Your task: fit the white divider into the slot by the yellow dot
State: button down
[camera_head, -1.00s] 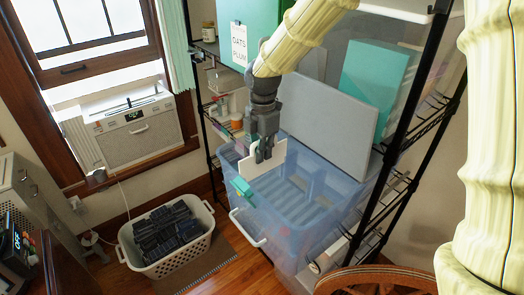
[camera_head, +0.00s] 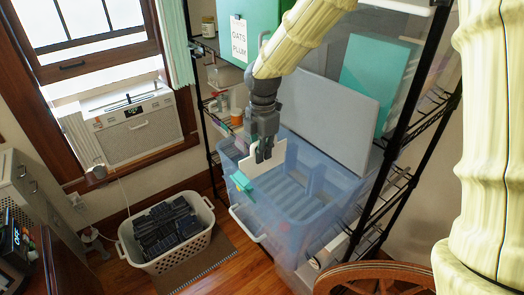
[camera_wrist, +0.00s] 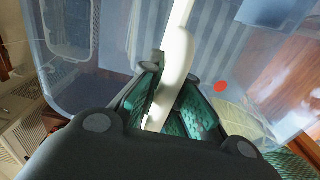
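My gripper (camera_head: 264,154) is shut on the white divider (camera_head: 250,169), a thin flat panel held roughly upright at the left part of the blue translucent bin (camera_head: 319,216). In the wrist view, the divider (camera_wrist: 178,50) runs edge-on between the green-padded fingers (camera_wrist: 172,100). The bin (camera_wrist: 66,50) also shows there behind it, with ribbed inner surfaces. I cannot tell whether the divider's lower edge is inside a slot. A red dot (camera_wrist: 220,86) shows right of the divider in the wrist view. No yellow dot is visible.
A teal latch (camera_head: 242,181) sits on the bin's near left side. A grey panel (camera_head: 328,110) stands behind the bin, and black shelf posts (camera_head: 408,115) rise at the right. A white basket of dark items (camera_head: 180,262) stands on the floor at left.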

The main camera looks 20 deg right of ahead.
aim_at(262, 164)
jog(key=shift+f+b, duration=0.95)
jog(key=shift+f, duration=1.65)
dwell(0.7)
jog(key=c, duration=1.6)
grip_release()
jog(key=shift+o, duration=0.2)
jog(key=shift+r, duration=0.15)
notch_tip(262, 164, up, 12)
jog(key=shift+d+f, duration=0.1)
